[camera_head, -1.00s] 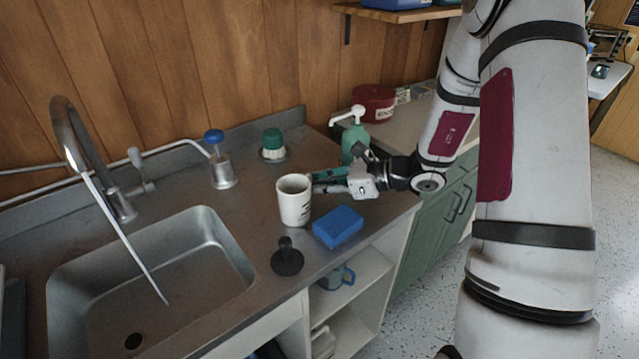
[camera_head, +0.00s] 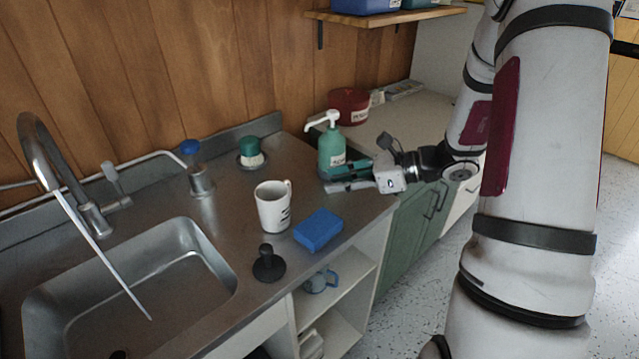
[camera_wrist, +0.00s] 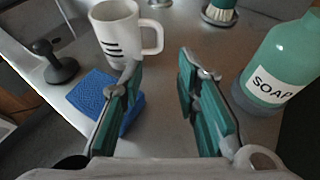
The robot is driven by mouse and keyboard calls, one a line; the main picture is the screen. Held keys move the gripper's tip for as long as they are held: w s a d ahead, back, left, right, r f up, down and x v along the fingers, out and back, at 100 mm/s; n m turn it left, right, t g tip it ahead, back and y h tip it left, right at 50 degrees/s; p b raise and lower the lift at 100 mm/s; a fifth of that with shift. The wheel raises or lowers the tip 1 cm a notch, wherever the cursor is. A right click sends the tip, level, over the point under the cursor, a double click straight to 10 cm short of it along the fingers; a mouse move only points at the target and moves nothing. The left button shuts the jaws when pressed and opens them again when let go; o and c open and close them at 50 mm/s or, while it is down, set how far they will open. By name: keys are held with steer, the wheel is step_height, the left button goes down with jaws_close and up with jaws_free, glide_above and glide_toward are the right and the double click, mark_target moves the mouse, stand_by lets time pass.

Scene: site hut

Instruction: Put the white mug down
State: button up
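The white mug (camera_head: 273,207) stands upright on the steel counter beside the sink, with dark print on its side. In the wrist view the mug (camera_wrist: 119,33) is ahead and to the left of my gripper, its handle turned toward the right. My gripper (camera_head: 328,180) is to the right of the mug and clear of it. In the wrist view my gripper (camera_wrist: 165,78) has its two green-padded fingers apart, with only bare counter between them.
A blue sponge (camera_head: 318,230) lies in front of the mug, and a black plug (camera_head: 268,265) stands left of it. A green soap bottle (camera_head: 332,150) stands close behind my gripper. A dish brush (camera_head: 250,153) is farther back. The sink (camera_head: 130,290) opens to the left.

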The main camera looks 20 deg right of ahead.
steer(key=s+a+r+n+g+h, duration=0.3)
steer(key=s+a+r+n+g, duration=0.5)
steer(key=s+a+n, duration=0.5)
steer(key=s+d+r+n+t+h, duration=0.1)
steer(key=s+d+r+n+h, duration=0.1)
steer(key=s+n+h, duration=0.2)
steer(key=s+d+r+n+t+h, duration=0.1)
steer(key=s+d+r+n+h, duration=0.1)
steer(key=s+n, duration=0.6)
steer(key=shift+s+r+n+t+h, duration=0.45)
steer(key=shift+s+h, duration=0.3)
steer(key=shift+h, duration=0.15)
steer(key=shift+d, duration=0.1)
